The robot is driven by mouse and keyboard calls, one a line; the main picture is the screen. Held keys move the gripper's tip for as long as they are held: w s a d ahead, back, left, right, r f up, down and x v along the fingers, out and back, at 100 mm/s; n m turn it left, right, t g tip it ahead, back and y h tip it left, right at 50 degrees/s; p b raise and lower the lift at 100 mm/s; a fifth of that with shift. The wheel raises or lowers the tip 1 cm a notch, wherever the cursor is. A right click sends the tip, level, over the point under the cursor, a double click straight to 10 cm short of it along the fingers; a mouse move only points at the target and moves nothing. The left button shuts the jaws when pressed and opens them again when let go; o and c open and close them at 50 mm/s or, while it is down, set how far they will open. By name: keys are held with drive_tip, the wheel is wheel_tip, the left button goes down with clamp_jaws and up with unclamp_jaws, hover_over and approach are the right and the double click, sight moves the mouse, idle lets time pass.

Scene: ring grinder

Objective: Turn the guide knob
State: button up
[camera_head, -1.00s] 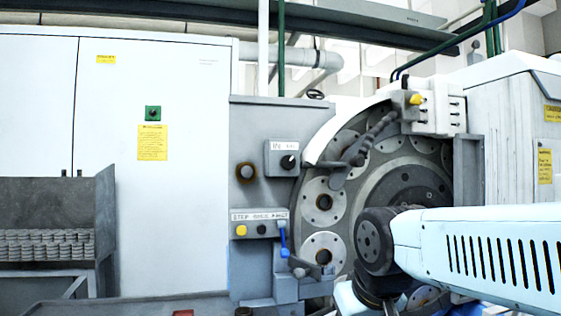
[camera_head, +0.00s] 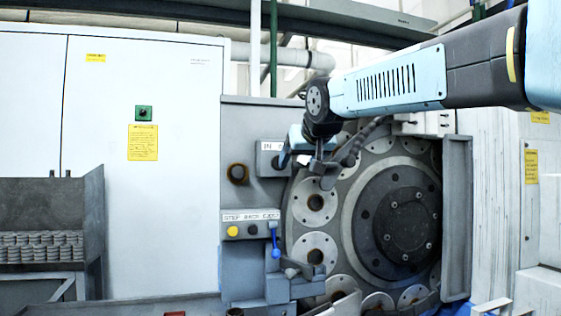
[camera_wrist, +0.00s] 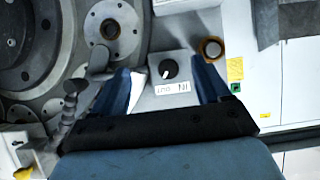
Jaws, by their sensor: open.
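The black guide knob (camera_wrist: 169,69) sits on a grey box (camera_wrist: 160,96) with an upside-down "IN" label in the wrist view. Its white pointer mark shows on one side. In the head view my gripper covers the knob, and part of its box (camera_head: 264,166) shows to the left. My gripper (camera_wrist: 163,68) is open, with a blue finger on each side of the knob in the picture. It holds nothing. I cannot tell how far the fingertips are from the box. My gripper also shows in front of the box in the head view (camera_head: 284,158).
The large round disc (camera_head: 400,220) with round plates fills the machine opening at right. A dark lever (camera_head: 345,162) is close to my gripper. Below are a button panel (camera_head: 250,216) and a blue-handled lever (camera_head: 275,245). A brown ring (camera_head: 238,174) is left of the box.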

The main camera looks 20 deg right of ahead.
drive_tip(key=w+r+t, duration=0.1)
drive_tip(key=w+r, duration=0.3)
drive_tip(key=r, duration=0.2)
drive_tip(key=x, duration=1.3)
drive_tip(key=shift+w+a+f, duration=0.15)
drive_tip(key=shift+a+f, duration=0.05)
drive_tip(key=shift+f, duration=0.05)
drive_tip(key=shift+c, duration=0.3)
